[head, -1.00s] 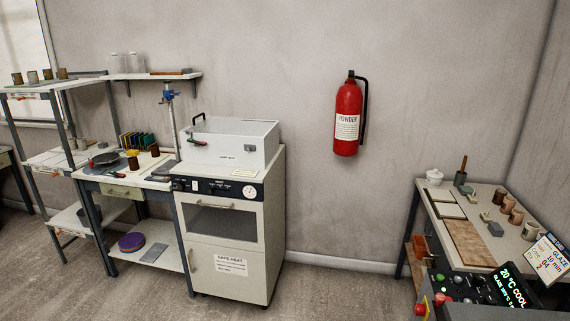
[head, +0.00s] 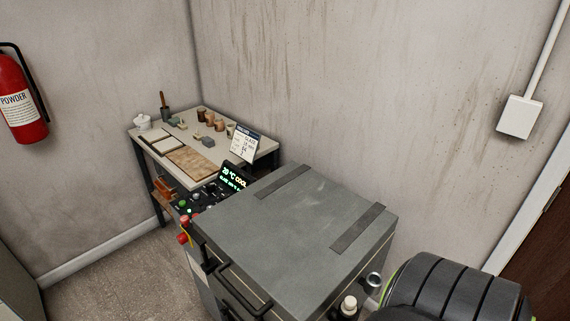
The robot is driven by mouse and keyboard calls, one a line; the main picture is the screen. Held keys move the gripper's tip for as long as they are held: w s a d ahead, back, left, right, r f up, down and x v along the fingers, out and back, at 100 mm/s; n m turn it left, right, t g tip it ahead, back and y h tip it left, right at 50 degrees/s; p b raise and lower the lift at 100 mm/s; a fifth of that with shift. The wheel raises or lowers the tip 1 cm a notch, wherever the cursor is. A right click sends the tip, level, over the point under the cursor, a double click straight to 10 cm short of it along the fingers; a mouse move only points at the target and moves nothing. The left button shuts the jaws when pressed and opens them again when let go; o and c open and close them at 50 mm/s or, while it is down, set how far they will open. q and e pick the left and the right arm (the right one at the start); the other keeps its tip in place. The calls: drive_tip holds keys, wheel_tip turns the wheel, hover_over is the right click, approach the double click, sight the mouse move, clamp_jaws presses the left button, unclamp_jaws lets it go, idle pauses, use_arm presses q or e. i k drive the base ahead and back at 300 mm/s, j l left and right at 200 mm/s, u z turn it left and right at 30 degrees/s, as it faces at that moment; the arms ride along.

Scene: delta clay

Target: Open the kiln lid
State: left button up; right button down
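The kiln is a large grey box at the lower middle of the head view. Its flat grey lid (head: 295,222) is shut and carries two darker strips. A black bar handle (head: 238,292) is on the side facing the lower left. A display (head: 234,178) at the kiln's far left corner reads 20 °C COOL in green. Neither of my grippers is in view.
A control panel with buttons and a red knob (head: 183,238) sits at the kiln's left edge. Behind it, a worktable (head: 146,139) holds pots and boards. A fire extinguisher (head: 20,105) hangs on the left wall. Bare floor (head: 110,280) lies left of the kiln.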

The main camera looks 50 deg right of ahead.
sight(297, 238)
drive_tip(key=k+z, duration=0.15)
drive_tip(key=z, duration=0.95)
